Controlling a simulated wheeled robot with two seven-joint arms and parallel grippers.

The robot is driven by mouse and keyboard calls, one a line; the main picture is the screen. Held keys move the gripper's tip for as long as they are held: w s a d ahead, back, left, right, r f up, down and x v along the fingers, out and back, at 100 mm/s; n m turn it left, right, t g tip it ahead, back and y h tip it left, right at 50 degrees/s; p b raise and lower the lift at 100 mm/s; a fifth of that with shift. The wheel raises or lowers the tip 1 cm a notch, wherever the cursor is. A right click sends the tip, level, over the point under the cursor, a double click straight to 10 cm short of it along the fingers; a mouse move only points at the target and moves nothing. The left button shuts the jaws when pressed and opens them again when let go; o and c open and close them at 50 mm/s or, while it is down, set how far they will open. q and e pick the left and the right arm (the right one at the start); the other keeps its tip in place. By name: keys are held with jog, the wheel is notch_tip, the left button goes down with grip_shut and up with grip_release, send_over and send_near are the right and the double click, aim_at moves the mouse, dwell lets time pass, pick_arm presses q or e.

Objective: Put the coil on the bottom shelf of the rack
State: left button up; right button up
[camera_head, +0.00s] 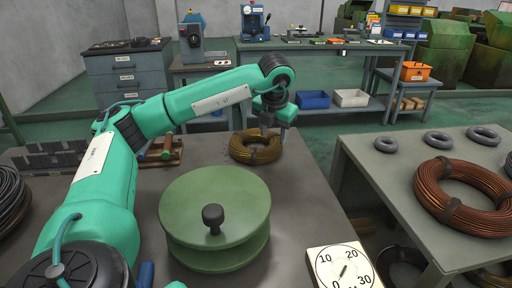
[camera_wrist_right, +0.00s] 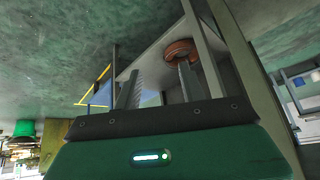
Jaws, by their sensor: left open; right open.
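A brass-coloured wire coil (camera_head: 255,147) lies flat at the far edge of the near dark table. My left gripper (camera_head: 267,131) points down over this coil, its fingers at the coil's far right side. It is open, and whether the fingers touch the wire is too small to tell. My right gripper (camera_wrist_right: 158,85) shows only in the right wrist view, open with nothing between its fingers. A copper-coloured coil (camera_wrist_right: 182,52) shows beyond one finger there. I cannot pick out with certainty which piece of furniture is the rack.
A green spool (camera_head: 215,205) with a black knob and a dial scale (camera_head: 345,267) stand on the near table. The right table (camera_head: 385,175) holds a large copper coil (camera_head: 465,195) and small grey rings, with dark coils below. A back bench has bins (camera_head: 351,98) on its lower shelf.

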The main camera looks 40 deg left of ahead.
aim_at(273, 146)
pick_arm(q)
jog(key=shift+b+x, duration=0.3)
jog(key=shift+x, duration=2.8)
jog(key=shift+d, duration=0.15)
grip_shut()
jog(key=shift+r, duration=0.1)
pick_arm(e)
jog(key=shift+w+a+f+t+y, duration=0.2)
jog(key=shift+w+a+t+y, duration=0.1)
jog(key=shift+w+a+t, duration=0.25)
pick_arm(q)
jog(key=shift+r, duration=0.1)
pick_arm(e)
jog(key=shift+s+a, duration=0.1)
jog(key=shift+s, duration=0.05)
pick_arm(q)
notch_tip(273, 146, up, 20)
jog(key=p, duration=0.2)
pick_arm(e)
jog(key=shift+s+d+r+g+h, duration=0.2)
jog(key=shift+s+d+g+h, duration=0.2)
jog(key=shift+s+d+g, duration=0.55)
jog(key=shift+s+d+r+g+h, duration=0.2)
jog(key=shift+s+d+g+h, duration=0.3)
jog(key=shift+d, duration=0.6)
